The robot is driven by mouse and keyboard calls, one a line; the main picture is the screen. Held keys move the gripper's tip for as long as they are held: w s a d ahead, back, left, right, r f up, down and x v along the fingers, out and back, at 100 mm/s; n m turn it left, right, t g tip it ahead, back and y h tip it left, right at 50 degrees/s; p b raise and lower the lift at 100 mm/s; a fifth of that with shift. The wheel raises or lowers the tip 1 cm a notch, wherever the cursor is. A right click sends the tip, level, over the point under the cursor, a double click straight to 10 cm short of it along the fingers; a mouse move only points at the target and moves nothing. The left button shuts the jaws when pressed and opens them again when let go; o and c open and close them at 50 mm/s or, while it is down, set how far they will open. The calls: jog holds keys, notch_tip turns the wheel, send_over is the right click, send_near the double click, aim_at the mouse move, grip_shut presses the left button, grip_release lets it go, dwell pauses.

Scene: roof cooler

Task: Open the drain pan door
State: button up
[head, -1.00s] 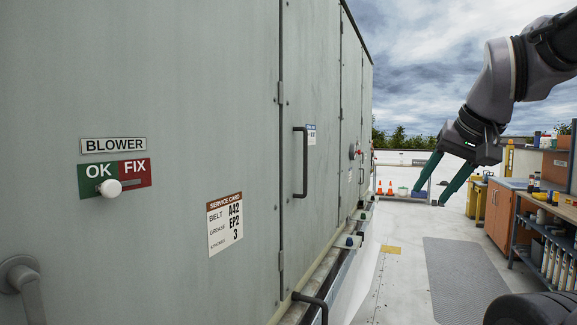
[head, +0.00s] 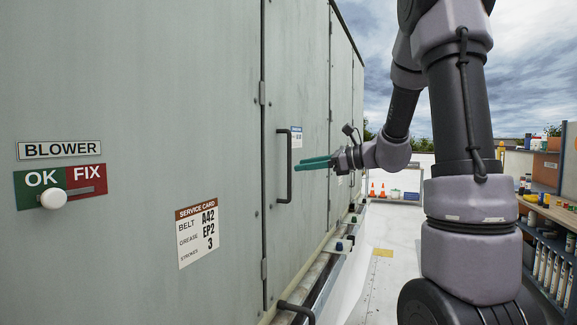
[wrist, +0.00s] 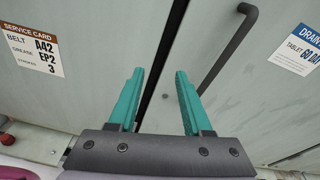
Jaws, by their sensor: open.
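The drain pan door (head: 310,205) is the grey panel right of the blower panel, and it looks shut. Its dark vertical bar handle (head: 288,168) is near the left edge. In the wrist view the handle (wrist: 226,52) slants across the upper right, outside the fingers. A blue-topped drain label (wrist: 306,45) is beyond it. My gripper (head: 302,163) has teal fingers pointing left toward the handle in the head view. In the wrist view my gripper (wrist: 159,73) is open and empty, facing the dark door seam (wrist: 160,70). Exact distance to the door cannot be told.
A blower switch with a white knob (head: 53,198) and a service card (head: 197,232) are on the left panel. A ledge with pipes (head: 310,270) runs below the doors. A workbench (head: 545,210) stands at the right.

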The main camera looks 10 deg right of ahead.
jog(key=w+d+f+m+t, duration=0.1)
jog(key=w+d+m+t, duration=0.35)
jog(key=w, duration=0.25)
jog(key=x, duration=1)
jog(key=shift+w+f+g, duration=0.2)
jog(key=shift+f+g, duration=0.15)
jog(key=shift+f, duration=0.15)
jog(key=shift+d, duration=0.15)
grip_shut()
